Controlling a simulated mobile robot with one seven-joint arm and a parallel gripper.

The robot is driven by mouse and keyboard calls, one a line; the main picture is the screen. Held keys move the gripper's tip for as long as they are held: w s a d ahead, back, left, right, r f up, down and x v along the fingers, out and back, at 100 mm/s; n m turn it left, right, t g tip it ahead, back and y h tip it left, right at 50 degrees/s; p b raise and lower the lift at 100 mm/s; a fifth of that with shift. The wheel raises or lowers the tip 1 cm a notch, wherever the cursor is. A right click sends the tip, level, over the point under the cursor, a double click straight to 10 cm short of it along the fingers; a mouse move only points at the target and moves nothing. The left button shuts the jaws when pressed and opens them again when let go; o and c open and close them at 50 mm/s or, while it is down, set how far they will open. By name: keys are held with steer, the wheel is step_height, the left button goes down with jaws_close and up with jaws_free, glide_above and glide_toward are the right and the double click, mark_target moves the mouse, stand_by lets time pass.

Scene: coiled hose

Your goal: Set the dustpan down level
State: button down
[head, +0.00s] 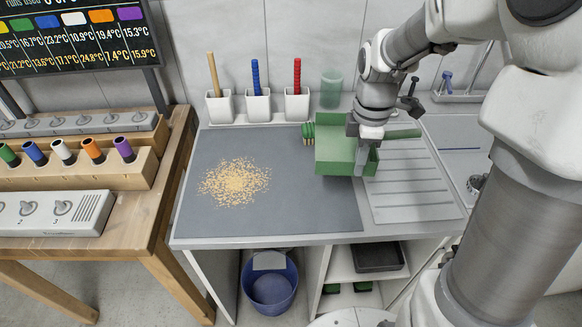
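The green dustpan (336,155) is at the right end of the grey mat, by the ribbed drainboard. Its handle points right. My gripper (364,150) is at the handle end of the pan, with its fingers around the green part there. It appears shut on the dustpan, though the contact is partly hidden by the fingers. The pan looks close to level. I cannot tell whether its underside touches the surface or is slightly above it. No crumbs show in the visible part of the pan.
A pile of tan crumbs (235,182) lies on the grey mat (300,210). A green brush (308,134) is just left of the dustpan. White holders (258,106) with rods and a translucent green cup (331,88) stand behind. The ribbed drainboard (415,190) is clear in front.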

mark_target(323, 174)
steer(key=s+d+n, duration=0.1)
steer(key=s+d, duration=0.2)
steer(key=s, duration=0.1)
steer(key=w+a+f, duration=0.1)
steer(key=a+f, duration=0.1)
steer(key=a, duration=0.1)
steer(key=w+a+f+b, duration=0.1)
steer(key=w+a+f, duration=0.1)
steer(key=a, duration=0.1)
steer(key=w+a+f, duration=0.1)
steer(key=a+f, duration=0.2)
steer(key=a, duration=0.1)
steer(key=shift+w+a+b, duration=0.1)
steer(key=shift+w+b, duration=0.3)
steer(key=shift+f+b, duration=0.3)
steer(key=shift+f, duration=1.65)
steer(key=shift+f, duration=0.2)
steer(key=c, duration=1.1)
jaws_free()
steer(key=shift+o, duration=0.2)
